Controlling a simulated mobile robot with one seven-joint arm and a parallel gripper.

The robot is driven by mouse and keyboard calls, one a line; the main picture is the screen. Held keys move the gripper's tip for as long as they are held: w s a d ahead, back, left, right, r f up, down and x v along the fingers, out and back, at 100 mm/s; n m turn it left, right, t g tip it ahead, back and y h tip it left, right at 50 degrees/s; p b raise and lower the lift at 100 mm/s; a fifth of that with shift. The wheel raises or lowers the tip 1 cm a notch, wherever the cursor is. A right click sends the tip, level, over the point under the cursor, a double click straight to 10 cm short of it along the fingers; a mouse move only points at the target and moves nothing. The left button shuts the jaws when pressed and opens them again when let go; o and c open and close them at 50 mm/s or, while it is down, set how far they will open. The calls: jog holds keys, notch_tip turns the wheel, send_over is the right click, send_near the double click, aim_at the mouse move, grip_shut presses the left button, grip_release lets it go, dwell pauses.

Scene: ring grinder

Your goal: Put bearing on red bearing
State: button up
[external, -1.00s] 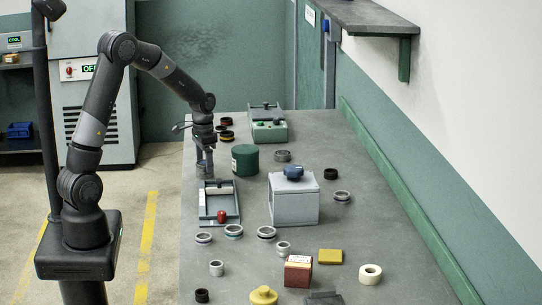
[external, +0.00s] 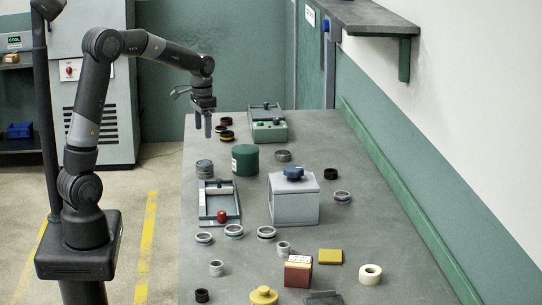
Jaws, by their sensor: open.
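My gripper (external: 203,126) is open and empty, pointing down above the left side of the bench, left of two dark rings. Below it a grey ring-shaped piece (external: 205,168) stands just behind the tray; it looks like bearings stacked one on another, but I cannot tell how many or make out red on it. Of the two dark rings, the far one (external: 226,121) looks dark reddish and the near one (external: 227,136) has a yellowish band. Other grey bearings lie flat, including one with a bluish band (external: 204,238) and one with a greenish band (external: 234,232).
A grey tray (external: 237,213) with a red knob, a green cylinder (external: 245,160) and a grey box with a blue knob (external: 294,202) stand close by. A green device (external: 269,132) is at the back. The bench (external: 390,235) is clear at right.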

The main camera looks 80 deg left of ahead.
jog(key=s+d+r+m+t, duration=0.15)
jog(key=d+r, duration=0.25)
jog(key=d, duration=0.6)
jog(key=s+d+r+m+t, duration=0.1)
jog(key=s+d+r, duration=0.15)
jog(key=d, duration=0.75)
jog(key=s+d+m+t, duration=0.1)
jog(key=s+d+t, duration=0.2)
jog(key=s+d, duration=0.7)
jog(key=shift+d+f, duration=0.25)
jog(key=shift+d, duration=0.75)
